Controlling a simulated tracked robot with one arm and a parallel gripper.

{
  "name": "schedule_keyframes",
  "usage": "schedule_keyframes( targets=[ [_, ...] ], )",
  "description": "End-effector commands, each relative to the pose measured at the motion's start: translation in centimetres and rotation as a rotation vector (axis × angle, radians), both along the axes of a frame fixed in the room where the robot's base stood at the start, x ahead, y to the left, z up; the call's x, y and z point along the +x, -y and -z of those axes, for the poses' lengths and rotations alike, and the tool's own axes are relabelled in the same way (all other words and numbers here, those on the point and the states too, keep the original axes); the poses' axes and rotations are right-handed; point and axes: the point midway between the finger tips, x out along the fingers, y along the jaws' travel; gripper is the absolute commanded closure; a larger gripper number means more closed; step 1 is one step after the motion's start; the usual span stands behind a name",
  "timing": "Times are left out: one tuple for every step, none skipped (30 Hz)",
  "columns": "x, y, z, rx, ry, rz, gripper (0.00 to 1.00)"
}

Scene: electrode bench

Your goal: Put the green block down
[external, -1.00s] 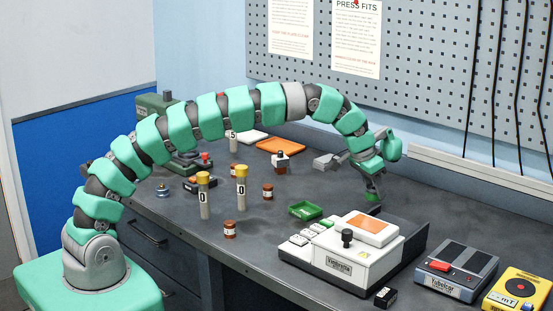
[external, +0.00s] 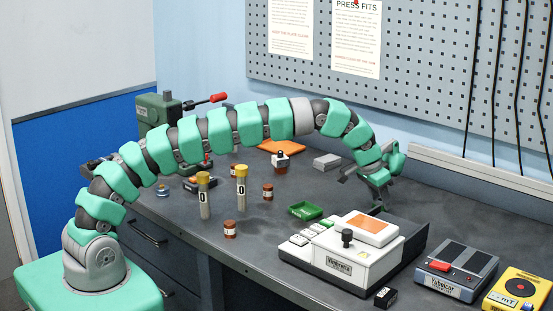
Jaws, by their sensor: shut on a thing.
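My gripper (external: 377,207) points down at the end of the arm, low over the bench just behind the white machine with the orange top. It is shut on the green block. The block itself is hard to make out now, as the dark fingers and the back edge of the machine hide it. I cannot tell whether it touches the bench.
The white machine (external: 346,262) stands right in front of my gripper. A small green tray (external: 304,211) lies to its left. A grey stack (external: 327,161) is behind. Yellow-capped tubes (external: 241,186) stand further left.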

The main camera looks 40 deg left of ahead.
Motion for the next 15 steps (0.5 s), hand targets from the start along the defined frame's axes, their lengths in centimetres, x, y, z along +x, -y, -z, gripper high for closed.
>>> schedule_keyframes(
  targets=[
    [0.03, 0.01, -0.13, -0.001, 0.002, 0.000, 0.99],
    [0.03, 0.01, -0.15, -0.001, 0.002, 0.000, 0.99],
    [0.03, 0.02, -0.15, -0.001, 0.002, 0.000, 0.99],
    [0.03, 0.02, -0.15, -0.001, 0.002, 0.000, 0.99],
    [0.03, 0.02, -0.15, -0.001, 0.002, 0.000, 0.99],
    [0.03, 0.02, -0.08, -0.001, 0.002, 0.000, 0.99],
    [0.01, 0.02, -0.02, 0.000, 0.001, 0.000, 0.53],
    [0.00, 0.02, -0.03, 0.000, 0.001, 0.000, 0.44],
    [0.01, 0.02, -0.04, -0.001, 0.001, 0.000, 0.34],
    [0.01, 0.02, -0.04, -0.001, 0.001, 0.000, 0.34],
    [0.01, 0.03, -0.03, -0.001, 0.001, 0.000, 0.34],
    [0.01, 0.03, -0.03, -0.001, 0.001, 0.000, 0.34],
    [0.01, 0.03, -0.03, -0.001, 0.001, 0.000, 0.34],
    [0.01, 0.03, -0.03, -0.001, 0.001, 0.000, 0.34],
    [0.00, 0.02, -0.01, -0.001, 0.000, 0.000, 0.34]
  ],
)
